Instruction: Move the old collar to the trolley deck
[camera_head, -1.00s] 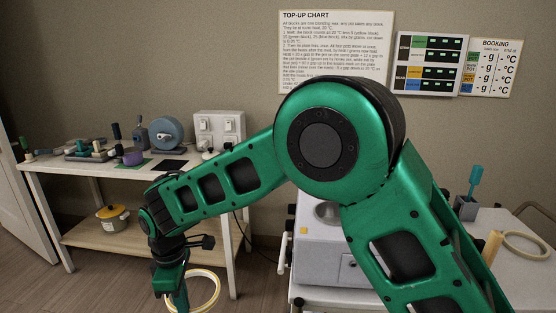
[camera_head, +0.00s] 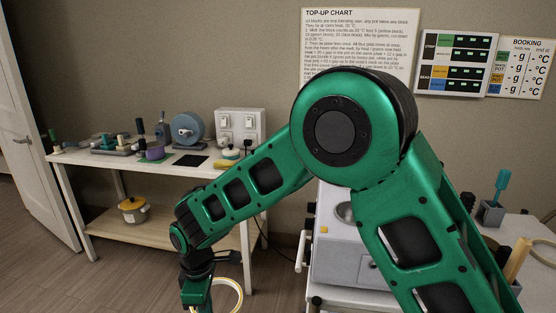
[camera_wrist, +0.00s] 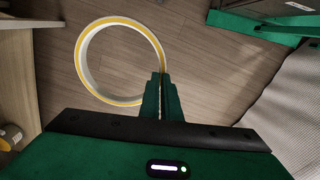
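The collar is a white ring with a yellow edge (camera_wrist: 87,77). In the wrist view my gripper (camera_wrist: 160,78) is shut on the ring's right side, and the ring hangs over the wooden floor. In the head view the ring (camera_head: 238,290) shows low in the picture beside my gripper (camera_head: 197,305), partly cut off by the frame's bottom edge. A white-topped surface (camera_head: 541,288), perhaps the trolley deck, stands at the right, partly hidden by my arm. A paler ring (camera_head: 541,247) lies on it.
A white warmer unit (camera_head: 345,258) stands behind my arm. A white side table (camera_head: 106,160) at the left holds tools, a blue reel (camera_head: 187,128) and a switch box (camera_head: 240,126). Open floor lies between.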

